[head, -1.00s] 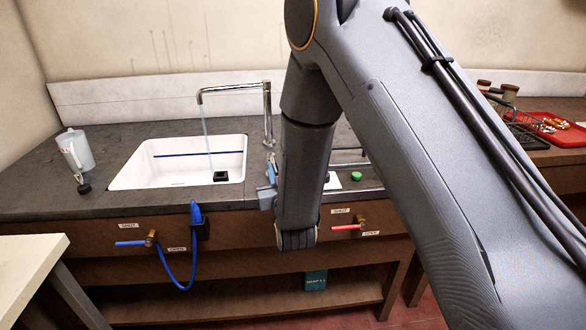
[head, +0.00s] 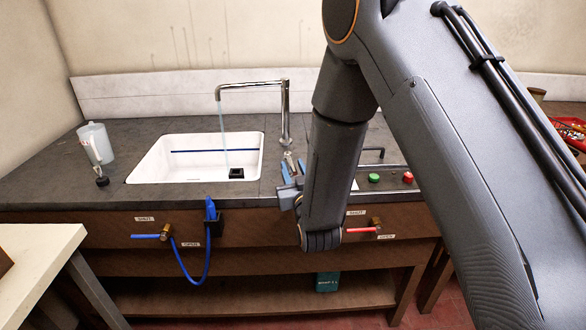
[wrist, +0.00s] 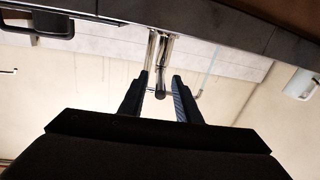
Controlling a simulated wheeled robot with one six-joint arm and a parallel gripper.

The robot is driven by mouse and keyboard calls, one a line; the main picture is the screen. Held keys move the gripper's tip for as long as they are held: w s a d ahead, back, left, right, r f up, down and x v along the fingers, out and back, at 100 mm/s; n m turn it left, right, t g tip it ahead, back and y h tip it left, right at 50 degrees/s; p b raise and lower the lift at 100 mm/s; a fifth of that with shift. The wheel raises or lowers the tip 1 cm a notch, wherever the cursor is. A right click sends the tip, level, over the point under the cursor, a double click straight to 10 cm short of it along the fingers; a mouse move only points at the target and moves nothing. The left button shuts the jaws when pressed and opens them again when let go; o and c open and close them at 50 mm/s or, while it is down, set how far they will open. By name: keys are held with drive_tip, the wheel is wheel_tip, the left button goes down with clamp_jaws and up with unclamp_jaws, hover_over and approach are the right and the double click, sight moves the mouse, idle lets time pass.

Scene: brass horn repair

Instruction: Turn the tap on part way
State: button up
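The chrome tap (head: 285,112) stands behind the right end of the white sink (head: 140,172). A thin stream of water (head: 223,135) falls from its spout into the basin. My gripper (head: 289,168) is at the counter in front of the tap's base. In the wrist view, which looks inverted, my gripper (wrist: 159,88) has its two dark fingers apart, with a gap between them. The tap's chrome body (wrist: 158,50) and a short dark-ended piece, perhaps its lever, show in line with that gap. Whether the fingers touch it I cannot tell.
A blue-handled valve (head: 147,236) and a red-handled valve (head: 362,230), each labelled SHUT and OPEN, are on the counter front. A blue hose (head: 193,281) hangs there. A plastic jug (head: 98,142) stands left of the sink. Green (head: 374,178) and red (head: 408,177) buttons are on the right.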

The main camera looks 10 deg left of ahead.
drive_tip(key=b+v, duration=0.2)
drive_tip(key=v, duration=0.5)
drive_tip(key=shift+s, duration=0.2)
drive_tip(key=shift+s, duration=0.15)
